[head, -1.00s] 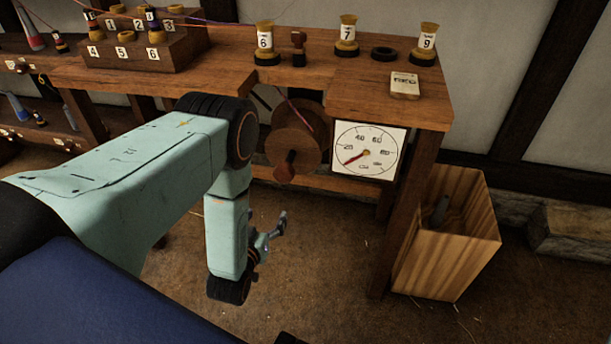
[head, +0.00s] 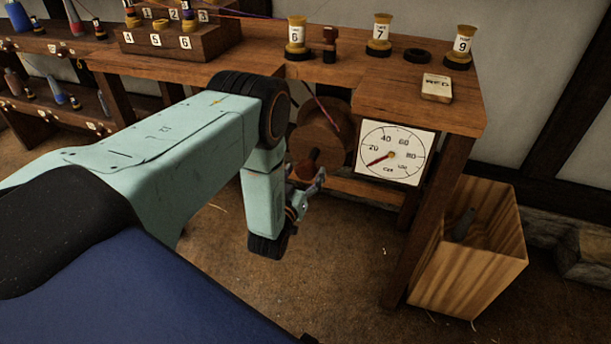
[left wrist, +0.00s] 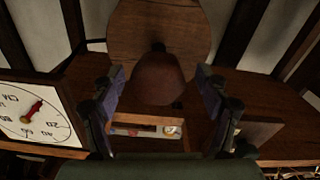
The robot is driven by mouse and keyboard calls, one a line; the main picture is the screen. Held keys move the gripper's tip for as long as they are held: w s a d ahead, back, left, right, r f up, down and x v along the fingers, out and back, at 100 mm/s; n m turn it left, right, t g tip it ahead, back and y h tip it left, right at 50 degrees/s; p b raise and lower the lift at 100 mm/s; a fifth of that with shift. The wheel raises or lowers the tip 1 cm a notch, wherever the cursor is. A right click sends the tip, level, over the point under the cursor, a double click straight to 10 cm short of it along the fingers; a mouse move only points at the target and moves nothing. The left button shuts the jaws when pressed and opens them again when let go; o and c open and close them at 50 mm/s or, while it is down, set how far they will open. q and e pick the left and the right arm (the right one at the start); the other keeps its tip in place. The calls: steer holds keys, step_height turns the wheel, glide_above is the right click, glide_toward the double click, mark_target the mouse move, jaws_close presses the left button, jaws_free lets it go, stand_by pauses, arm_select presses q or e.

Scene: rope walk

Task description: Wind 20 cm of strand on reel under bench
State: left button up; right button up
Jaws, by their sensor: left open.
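The wooden reel (head: 322,130) hangs under the bench (head: 240,72), with a reddish strand lying across its face. Its dark crank knob (head: 307,165) sticks out at the lower left. The white dial (head: 393,153) is beside the reel, marked in cm, its red needle at the low end below 20. My left gripper (head: 312,184) is open just below and beside the knob in the head view. In the left wrist view the brown knob (left wrist: 160,79) is between the open fingers, with visible gaps on both sides, and the reel disc (left wrist: 158,28) is behind it. My right gripper is out of view.
Spools numbered 6 (head: 298,40), 7 (head: 379,37) and 9 (head: 460,48) stand on the bench, with a black ring (head: 417,56) and a small box (head: 437,88). A wooden bin (head: 470,255) stands at the right. The bench leg (head: 425,220) is between reel and bin.

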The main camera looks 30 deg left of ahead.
arm_select(q)
steer(key=shift+w+f, duration=0.1)
steer(key=shift+w, duration=0.25)
steer(key=shift+c, duration=0.2)
steer(key=shift+s, duration=0.1)
steer(key=shift+c, duration=0.7)
steer(key=c, duration=1)
steer(key=shift+m, duration=0.4)
